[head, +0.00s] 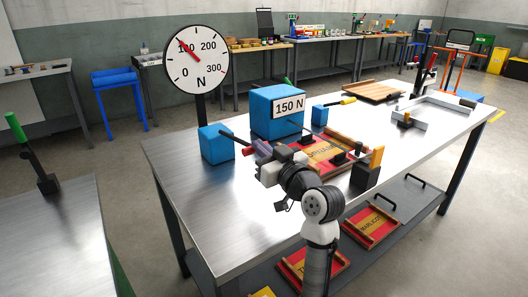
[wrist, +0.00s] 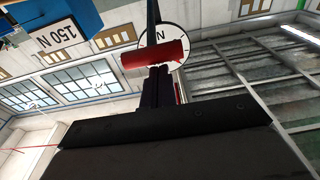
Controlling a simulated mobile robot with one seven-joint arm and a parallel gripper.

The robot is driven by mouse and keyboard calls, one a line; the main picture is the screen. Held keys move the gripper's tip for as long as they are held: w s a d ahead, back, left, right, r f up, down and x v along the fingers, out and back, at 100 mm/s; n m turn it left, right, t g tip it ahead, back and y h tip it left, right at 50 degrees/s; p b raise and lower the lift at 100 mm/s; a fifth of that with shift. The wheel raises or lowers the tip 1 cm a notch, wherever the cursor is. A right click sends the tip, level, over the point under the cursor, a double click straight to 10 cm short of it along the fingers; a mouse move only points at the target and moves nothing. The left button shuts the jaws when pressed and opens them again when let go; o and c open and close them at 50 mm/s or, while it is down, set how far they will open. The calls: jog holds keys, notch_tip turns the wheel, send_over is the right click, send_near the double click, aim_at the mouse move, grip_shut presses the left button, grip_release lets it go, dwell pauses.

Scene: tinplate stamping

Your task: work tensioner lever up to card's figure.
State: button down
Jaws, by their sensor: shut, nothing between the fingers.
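The tensioner's small blue block (head: 214,145) stands at the table's left end, with a dark lever rod slanting from it to a red handle (head: 262,148). The red handle also shows in the wrist view (wrist: 153,53), lying crosswise just beyond my fingertips. My gripper (head: 249,151) is shut and empty beside the handle; in the wrist view its dark fingers (wrist: 157,85) end at the handle's edge. I cannot tell whether they touch it. The card (head: 289,106) reads 150 N on a larger blue block (head: 275,127). The round gauge's red needle (head: 188,45) points near 100.
Red trays with wooden rims, one on the tabletop (head: 335,158), lie close to my arm. A black block with an orange upright (head: 376,160) stands to the right. A green-handled lever (head: 17,128) is on a separate left bench. The table's front left surface (head: 200,205) is clear.

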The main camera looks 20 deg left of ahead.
jog(key=f+b+v, duration=0.1)
jog(key=v, duration=0.7)
jog(key=shift+d+f, duration=0.3)
jog(key=shift+d, duration=0.05)
dwell(1.0)
